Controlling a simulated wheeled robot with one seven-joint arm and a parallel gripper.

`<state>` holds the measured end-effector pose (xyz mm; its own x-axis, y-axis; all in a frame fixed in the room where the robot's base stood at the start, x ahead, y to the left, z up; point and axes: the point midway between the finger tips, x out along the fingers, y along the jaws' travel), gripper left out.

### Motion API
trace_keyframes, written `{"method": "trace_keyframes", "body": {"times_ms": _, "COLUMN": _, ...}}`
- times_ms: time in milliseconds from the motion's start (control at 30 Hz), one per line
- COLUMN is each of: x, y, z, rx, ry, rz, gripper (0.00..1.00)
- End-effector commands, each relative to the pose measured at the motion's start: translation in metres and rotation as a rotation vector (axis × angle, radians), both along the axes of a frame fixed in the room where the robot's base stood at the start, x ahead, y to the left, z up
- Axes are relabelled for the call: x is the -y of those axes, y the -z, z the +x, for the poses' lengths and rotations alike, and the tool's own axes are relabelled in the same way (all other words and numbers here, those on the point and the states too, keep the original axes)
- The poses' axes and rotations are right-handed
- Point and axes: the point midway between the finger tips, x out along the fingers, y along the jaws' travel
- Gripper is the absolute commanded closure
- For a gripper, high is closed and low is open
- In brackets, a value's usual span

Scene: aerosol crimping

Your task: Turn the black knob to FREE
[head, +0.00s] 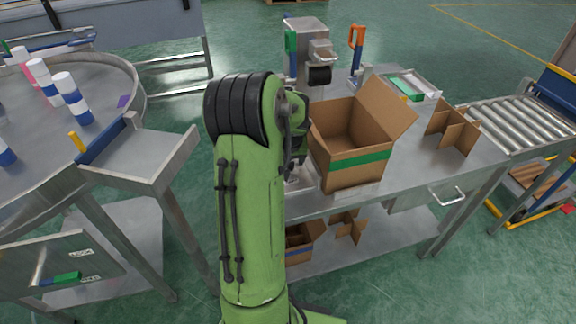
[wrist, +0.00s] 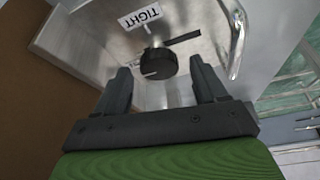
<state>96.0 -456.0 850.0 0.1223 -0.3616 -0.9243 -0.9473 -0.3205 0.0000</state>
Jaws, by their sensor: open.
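The black knob (wrist: 158,64) is in the wrist view, on a grey metal face. A short pale mark shows on its lower left part. A white label reading TIGHT (wrist: 142,18) is above the knob, with a small pointer line below it. No FREE label is readable. My gripper (wrist: 160,68) is open, with one finger on either side of the knob and a gap visible on both sides. I cannot tell how far the fingertips reach along it. In the head view my green arm hides the gripper and its surroundings.
An open cardboard box (head: 359,165) with a green stripe stands on the steel bench (head: 430,165), right beside my arm. A metal press (head: 307,45) stands behind. A bent metal handle (wrist: 238,42) is right of the knob. A round table (head: 130,75) is at left.

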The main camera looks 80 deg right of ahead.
Motion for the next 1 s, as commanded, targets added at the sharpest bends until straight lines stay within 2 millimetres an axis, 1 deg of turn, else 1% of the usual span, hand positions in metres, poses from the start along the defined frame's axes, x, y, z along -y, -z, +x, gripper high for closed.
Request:
{"method": "trace_keyframes", "body": {"times_ms": 100, "x": -0.008, "y": -0.026, "z": -0.003, "rx": 0.002, "ry": 0.0, "rz": -0.005, "gripper": 0.29}}
{"method": "trace_keyframes", "body": {"times_ms": 133, "x": -0.013, "y": -0.03, "z": -0.004, "rx": 0.001, "ry": 0.001, "rz": -0.003, "gripper": 0.29}}
{"method": "trace_keyframes", "body": {"times_ms": 200, "x": -0.034, "y": -0.026, "z": -0.011, "rx": 0.002, "ry": 0.001, "rz": 0.002, "gripper": 0.29}}
{"method": "trace_keyframes", "body": {"times_ms": 300, "x": -0.062, "y": -0.025, "z": -0.02, "rx": 0.004, "ry": 0.001, "rz": 0.0, "gripper": 0.29}}
{"method": "trace_keyframes", "body": {"times_ms": 400, "x": -0.087, "y": -0.025, "z": -0.029, "rx": 0.002, "ry": 0.002, "rz": 0.001, "gripper": 0.29}}
{"method": "trace_keyframes", "body": {"times_ms": 500, "x": -0.107, "y": -0.024, "z": -0.035, "rx": 0.002, "ry": 0.0, "rz": 0.001, "gripper": 0.29}}
{"method": "trace_keyframes", "body": {"times_ms": 600, "x": -0.118, "y": -0.024, "z": -0.04, "rx": 0.002, "ry": 0.001, "rz": -0.001, "gripper": 0.29}}
{"method": "trace_keyframes", "body": {"times_ms": 700, "x": -0.123, "y": -0.024, "z": -0.041, "rx": 0.0, "ry": -0.001, "rz": -0.001, "gripper": 0.29}}
{"method": "trace_keyframes", "body": {"times_ms": 1000, "x": -0.123, "y": -0.024, "z": -0.042, "rx": 0.0, "ry": -0.001, "rz": -0.001, "gripper": 0.29}}
